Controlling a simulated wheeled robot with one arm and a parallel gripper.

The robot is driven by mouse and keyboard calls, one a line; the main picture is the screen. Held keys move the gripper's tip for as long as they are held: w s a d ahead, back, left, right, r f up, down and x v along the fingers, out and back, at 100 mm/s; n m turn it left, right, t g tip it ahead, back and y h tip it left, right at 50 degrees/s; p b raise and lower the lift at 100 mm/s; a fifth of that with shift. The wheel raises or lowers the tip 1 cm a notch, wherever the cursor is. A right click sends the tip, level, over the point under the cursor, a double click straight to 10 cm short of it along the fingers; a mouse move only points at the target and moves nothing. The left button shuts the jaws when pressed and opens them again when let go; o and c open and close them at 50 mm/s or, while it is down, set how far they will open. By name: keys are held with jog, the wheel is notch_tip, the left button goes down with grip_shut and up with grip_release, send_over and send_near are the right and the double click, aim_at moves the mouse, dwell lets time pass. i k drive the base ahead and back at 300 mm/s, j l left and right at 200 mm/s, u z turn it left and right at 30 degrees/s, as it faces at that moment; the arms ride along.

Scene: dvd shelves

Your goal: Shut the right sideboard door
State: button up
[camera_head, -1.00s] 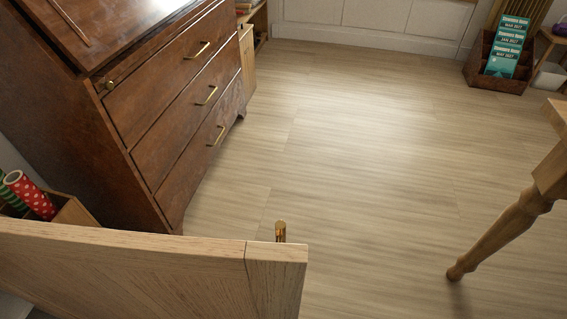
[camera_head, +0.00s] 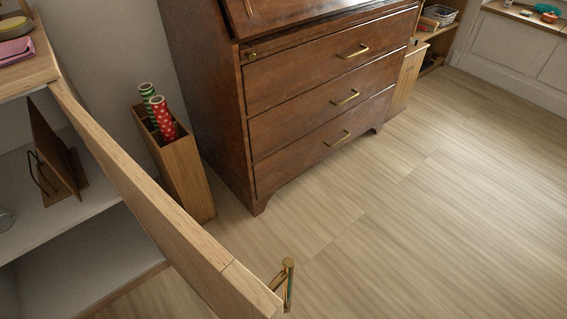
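The sideboard door (camera_head: 165,205) stands open, swung out from the sideboard (camera_head: 32,75) at the left of the head view. I see its top edge, running from the cabinet's front corner down to the lower middle. A brass handle (camera_head: 288,282) sticks out near its free end. Inside the open sideboard are pale shelves (camera_head: 75,240) and a dark brown wooden stand (camera_head: 58,150) on the upper one. My gripper is not in view.
A dark wooden bureau (camera_head: 310,110) with brass-handled drawers stands beyond the door. A narrow wooden box (camera_head: 185,175) with red and green wrapping rolls (camera_head: 160,115) stands between sideboard and bureau. The wooden floor (camera_head: 450,220) at the right is clear.

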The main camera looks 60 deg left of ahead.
aim_at(226, 286)
jog(key=i+u, duration=0.1)
jog(key=u, duration=0.35)
jog(key=i+u, duration=0.1)
jog(key=u, duration=0.3)
jog(key=i+u, duration=0.1)
jog(key=u, duration=0.35)
jog(key=i+l+u, duration=0.1)
jog(key=u, duration=0.3)
jog(key=l+u, duration=0.1)
jog(key=u, duration=0.35)
jog(key=i+l, duration=0.05)
